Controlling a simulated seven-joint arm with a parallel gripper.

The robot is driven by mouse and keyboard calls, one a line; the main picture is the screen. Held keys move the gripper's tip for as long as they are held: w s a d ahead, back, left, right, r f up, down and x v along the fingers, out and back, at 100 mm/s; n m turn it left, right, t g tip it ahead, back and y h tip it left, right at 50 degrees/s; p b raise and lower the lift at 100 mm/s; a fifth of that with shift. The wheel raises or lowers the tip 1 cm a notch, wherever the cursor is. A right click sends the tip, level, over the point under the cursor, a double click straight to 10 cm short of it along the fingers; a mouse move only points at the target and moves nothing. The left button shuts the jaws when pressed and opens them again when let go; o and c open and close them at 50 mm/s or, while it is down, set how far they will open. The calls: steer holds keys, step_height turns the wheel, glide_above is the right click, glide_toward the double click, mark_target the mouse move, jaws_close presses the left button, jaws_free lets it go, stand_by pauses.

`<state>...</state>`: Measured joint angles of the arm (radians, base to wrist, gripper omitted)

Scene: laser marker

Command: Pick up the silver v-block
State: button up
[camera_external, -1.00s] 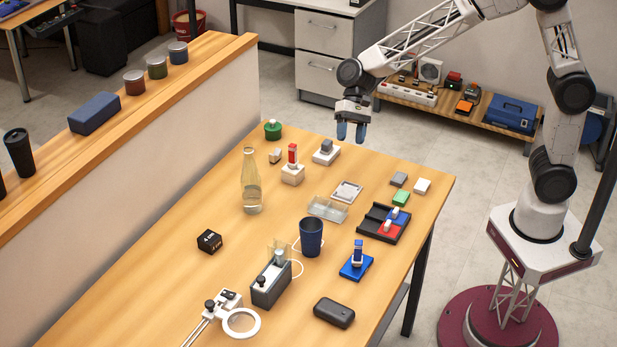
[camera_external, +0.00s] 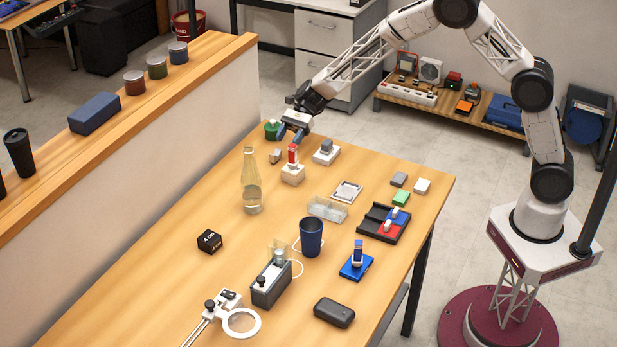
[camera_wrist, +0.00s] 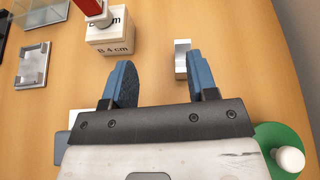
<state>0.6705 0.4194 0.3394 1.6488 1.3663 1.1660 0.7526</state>
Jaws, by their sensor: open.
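The silver v-block (camera_external: 275,156) is a small pale piece at the far end of the table, between the green round item and the white block with the red top. In the wrist view the silver v-block (camera_wrist: 181,58) shows as a notched, bracket-like piece just beyond the tip of the right-hand finger. My gripper (camera_external: 290,135) is above the table's far end, tilted, close to the v-block. Its two blue fingers are open and empty, also in the wrist view (camera_wrist: 160,75). Whether a finger touches the v-block cannot be told.
The white block (camera_wrist: 110,38) with a red piece on top stands close by. A green round item with a white knob (camera_wrist: 285,150) is on the other side. A glass bottle (camera_external: 251,185) and a white-based grey piece (camera_external: 326,155) stand near.

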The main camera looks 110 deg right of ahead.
mark_target(273, 156)
steer(key=d, duration=0.1)
steer(key=d+f, duration=0.1)
steer(key=d+f+m, duration=0.1)
steer(key=shift+w+d+t, duration=0.1)
steer(key=shift+w+t, duration=0.2)
steer(key=shift+t, duration=0.1)
steer(key=shift+x, duration=1.35)
steer(key=shift+x, duration=2.6)
steer(key=shift+s, duration=0.1)
steer(key=shift+c, duration=0.3)
jaws_close()
